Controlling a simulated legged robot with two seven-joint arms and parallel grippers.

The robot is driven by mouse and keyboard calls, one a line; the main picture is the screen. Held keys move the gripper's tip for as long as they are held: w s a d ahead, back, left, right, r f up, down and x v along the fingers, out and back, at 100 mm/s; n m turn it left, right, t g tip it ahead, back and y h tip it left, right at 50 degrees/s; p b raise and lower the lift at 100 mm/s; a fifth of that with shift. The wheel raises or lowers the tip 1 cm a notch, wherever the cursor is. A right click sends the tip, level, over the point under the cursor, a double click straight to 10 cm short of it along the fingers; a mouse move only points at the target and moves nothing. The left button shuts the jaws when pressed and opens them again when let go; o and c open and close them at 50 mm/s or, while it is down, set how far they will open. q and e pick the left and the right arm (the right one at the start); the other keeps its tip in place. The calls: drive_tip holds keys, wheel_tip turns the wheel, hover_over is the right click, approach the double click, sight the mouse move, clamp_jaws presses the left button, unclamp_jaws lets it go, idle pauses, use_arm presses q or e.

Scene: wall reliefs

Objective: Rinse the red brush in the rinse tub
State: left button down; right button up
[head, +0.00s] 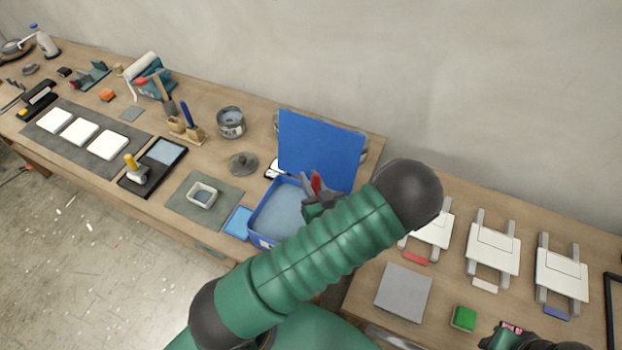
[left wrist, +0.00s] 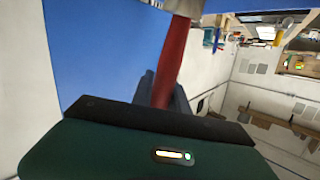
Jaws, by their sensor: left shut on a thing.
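The red brush (head: 316,182) is in my left gripper (head: 318,198), which is shut on its handle over the right part of the blue rinse tub. In the left wrist view its red handle (left wrist: 173,62) rises from between the fingers (left wrist: 160,92) to a pale metal part at the top edge; the bristles are not clear. The rinse tub (head: 254,222) holds a grey-blue surface, and my left arm covers its front right. A blue panel (head: 320,150) stands upright behind it. My right gripper (head: 507,338) is partly seen at the bottom right; its jaws are unclear.
A blue sponge-like pad (head: 238,221) lies left of the tub, and a small white dish (head: 202,195) sits on a grey mat. A can (head: 231,122) and a round lid (head: 243,163) stand behind. White panels (head: 493,247) and a green block (head: 464,318) are on the right table.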

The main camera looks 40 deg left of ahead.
idle(0.5)
drive_tip(key=w+p+v, duration=0.1)
drive_tip(key=p+v, duration=0.6)
drive_tip(key=shift+w+r+p, duration=0.3)
drive_tip(key=shift+r, duration=0.1)
idle(0.4)
